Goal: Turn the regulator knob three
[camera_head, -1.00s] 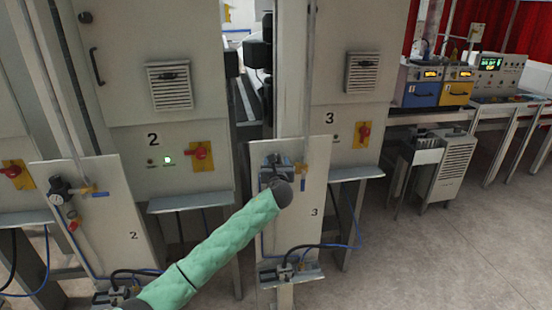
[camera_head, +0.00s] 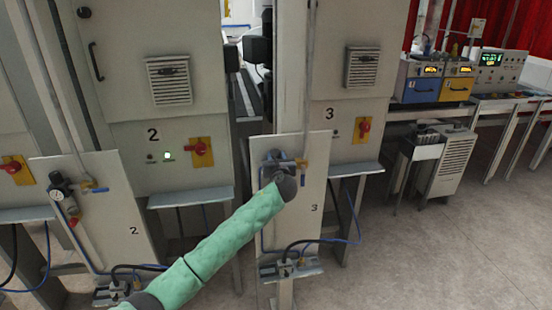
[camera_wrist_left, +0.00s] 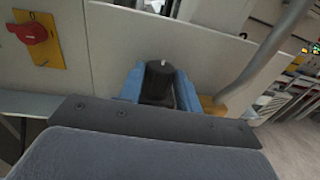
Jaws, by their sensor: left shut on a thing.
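The regulator knob three is the black knob (camera_wrist_left: 160,80) with a small white mark on top, seen in the left wrist view. My left gripper (camera_wrist_left: 161,92) has its two blue fingers on either side of it and is shut on it. In the head view my left arm, in a green sleeve, reaches in from the bottom left. My right gripper is not in view.
A yellow valve with a blue handle (camera_head: 302,180) sits right of my wrist, below a vertical pipe. A red switch (camera_head: 364,127) is on cabinet three behind. Panel two (camera_head: 130,225) with its own regulator (camera_head: 60,187) stands left. Open floor (camera_head: 430,260) lies right.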

